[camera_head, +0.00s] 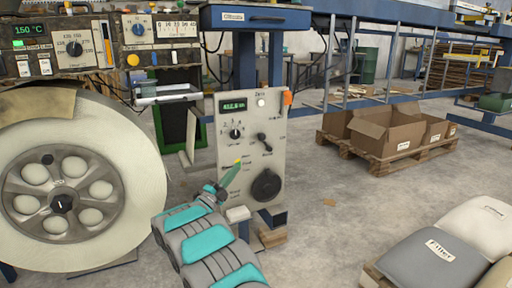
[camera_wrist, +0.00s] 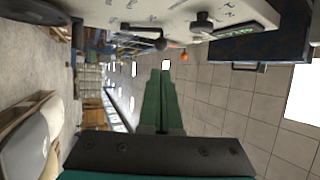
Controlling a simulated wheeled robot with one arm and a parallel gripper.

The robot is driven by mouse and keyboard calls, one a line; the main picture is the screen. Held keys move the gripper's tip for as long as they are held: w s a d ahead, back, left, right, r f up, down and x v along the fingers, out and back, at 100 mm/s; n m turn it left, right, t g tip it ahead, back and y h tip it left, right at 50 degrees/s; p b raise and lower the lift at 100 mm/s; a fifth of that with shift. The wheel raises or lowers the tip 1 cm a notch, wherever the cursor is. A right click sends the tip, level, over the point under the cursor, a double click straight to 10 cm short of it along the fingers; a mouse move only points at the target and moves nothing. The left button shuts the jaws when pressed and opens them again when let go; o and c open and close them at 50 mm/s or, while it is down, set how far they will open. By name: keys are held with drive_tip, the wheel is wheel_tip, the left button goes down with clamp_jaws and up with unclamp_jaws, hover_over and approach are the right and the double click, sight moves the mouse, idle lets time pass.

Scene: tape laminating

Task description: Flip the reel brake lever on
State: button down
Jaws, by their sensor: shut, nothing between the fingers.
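A grey control panel (camera_head: 250,185) stands right of the large white tape reel (camera_head: 135,165). A short black lever (camera_head: 264,141) with a round knob sits on its right half; its small label is too blurred to read, so I cannot confirm it is the reel brake lever. My gripper (camera_head: 237,165) is shut and empty, its green fingers pointing up before the panel, below and left of the lever. In the wrist view the shut fingers (camera_wrist: 160,74) point toward the panel's edge, and a dark lever knob (camera_wrist: 160,44) shows just beyond the tips, apart from them.
The panel also carries a green display (camera_head: 233,105), a rotary knob (camera_head: 236,133), a large black dial (camera_head: 266,186) and an orange part (camera_head: 287,98) at its top right corner. Cardboard boxes (camera_head: 385,130) on a pallet and grey sacks (camera_head: 437,254) stand to the right.

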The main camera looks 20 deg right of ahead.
drive_tip(key=x, duration=1.4)
drive_tip(key=shift+w+f+b, duration=0.1)
drive_tip(key=shift+b, duration=0.2)
